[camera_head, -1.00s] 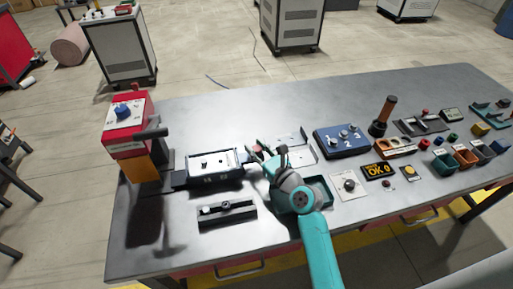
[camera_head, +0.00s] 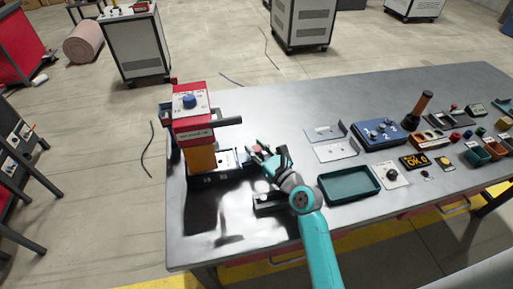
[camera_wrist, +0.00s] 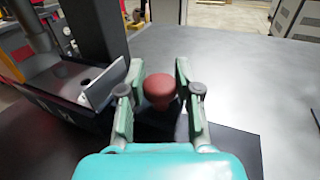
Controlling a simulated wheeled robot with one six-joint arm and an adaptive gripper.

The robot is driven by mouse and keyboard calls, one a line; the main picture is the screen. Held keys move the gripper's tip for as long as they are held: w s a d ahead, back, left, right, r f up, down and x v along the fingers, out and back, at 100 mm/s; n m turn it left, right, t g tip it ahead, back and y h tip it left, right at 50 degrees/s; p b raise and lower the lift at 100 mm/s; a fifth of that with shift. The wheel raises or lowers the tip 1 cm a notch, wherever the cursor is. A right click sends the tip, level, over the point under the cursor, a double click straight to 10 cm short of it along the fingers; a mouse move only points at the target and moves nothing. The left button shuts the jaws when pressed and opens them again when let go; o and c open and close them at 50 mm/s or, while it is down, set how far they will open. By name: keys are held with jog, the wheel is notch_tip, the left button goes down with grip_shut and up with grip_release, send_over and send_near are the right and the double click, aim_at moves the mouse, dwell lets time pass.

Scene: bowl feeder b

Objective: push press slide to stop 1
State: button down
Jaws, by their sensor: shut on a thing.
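The press (camera_head: 193,130) stands at the left of the table, with a red head, a blue knob on top and an orange block below. The dark press slide (camera_head: 232,176) with its pale plate sits low at the press, partly hidden behind the orange block. A red knob (camera_head: 258,149) is at the slide's right end. My gripper (camera_head: 262,152) is shut on this knob. In the wrist view, the green fingers (camera_wrist: 155,85) stand on both sides of the red knob (camera_wrist: 160,90). The stop marks are too small to read.
A dark block fixture (camera_head: 270,200) lies in front of the slide, partly behind my arm. A green tray (camera_head: 349,197), bent metal plates (camera_head: 335,150) and a blue numbered box (camera_head: 376,133) stand to the right. The back of the table is clear.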

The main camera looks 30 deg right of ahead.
jog(key=c, duration=0.8)
grip_release()
jog(key=shift+o, duration=0.2)
notch_tip(320, 180, up, 10)
jog(key=shift+r, duration=0.1)
